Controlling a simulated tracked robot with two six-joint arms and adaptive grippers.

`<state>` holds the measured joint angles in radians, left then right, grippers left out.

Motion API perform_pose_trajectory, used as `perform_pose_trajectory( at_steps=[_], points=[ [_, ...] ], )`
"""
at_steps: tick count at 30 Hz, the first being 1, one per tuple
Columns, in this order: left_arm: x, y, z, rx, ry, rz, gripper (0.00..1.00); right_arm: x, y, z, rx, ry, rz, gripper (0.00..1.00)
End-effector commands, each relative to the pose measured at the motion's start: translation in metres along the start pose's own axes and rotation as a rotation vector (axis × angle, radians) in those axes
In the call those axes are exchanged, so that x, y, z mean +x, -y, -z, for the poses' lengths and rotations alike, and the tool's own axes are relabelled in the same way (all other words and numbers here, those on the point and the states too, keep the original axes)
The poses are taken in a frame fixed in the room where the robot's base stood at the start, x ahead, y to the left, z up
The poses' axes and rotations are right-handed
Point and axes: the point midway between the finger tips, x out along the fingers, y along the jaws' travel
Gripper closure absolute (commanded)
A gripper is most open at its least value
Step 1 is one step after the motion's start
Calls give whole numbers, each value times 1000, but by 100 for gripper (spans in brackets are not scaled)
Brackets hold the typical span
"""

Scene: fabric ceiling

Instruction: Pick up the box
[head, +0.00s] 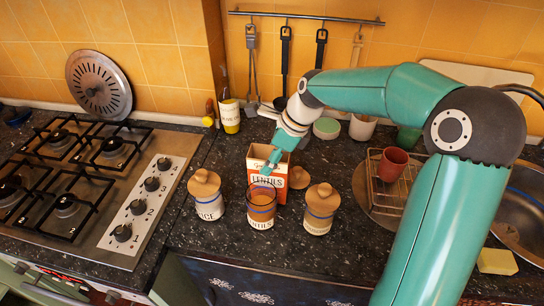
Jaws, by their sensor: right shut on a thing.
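The box (287,186) is an orange-red and white carton marked "LENTILS". It stands upright on the dark speckled counter, behind a glass jar (261,208) marked as lentils. My right gripper (271,163) comes down at the top of the box from behind and is shut on its upper edge. The gripper covers part of the box's top, and the jar hides its lower left part. I cannot tell whether the box is lifted off the counter. My left gripper is not in view.
Lidded jars stand left (209,205) and right (319,222) of the glass jar. A loose wooden lid (299,177) lies beside the box. The gas hob (146,210) is at left. A wire rack with a red cup (393,163) and the sink (527,212) are at right.

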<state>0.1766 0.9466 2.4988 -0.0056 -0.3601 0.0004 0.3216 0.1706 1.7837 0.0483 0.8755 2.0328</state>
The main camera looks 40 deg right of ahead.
Motion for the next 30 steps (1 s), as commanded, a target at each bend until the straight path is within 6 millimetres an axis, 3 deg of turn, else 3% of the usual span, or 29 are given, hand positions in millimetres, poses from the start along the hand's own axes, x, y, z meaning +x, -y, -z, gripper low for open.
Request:
perform_pose_trajectory(
  at_steps=[4,5,9,22,30],
  points=[
    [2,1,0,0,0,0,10,2,0,1,0,1,1,100],
    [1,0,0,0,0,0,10,2,0,1,0,0,0,41],
    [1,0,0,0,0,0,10,2,0,1,0,0,0,19],
    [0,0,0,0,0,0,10,-4,0,0,1,0,1,19],
    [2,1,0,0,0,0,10,-48,1,0,1,3,6,19]
  ],
)
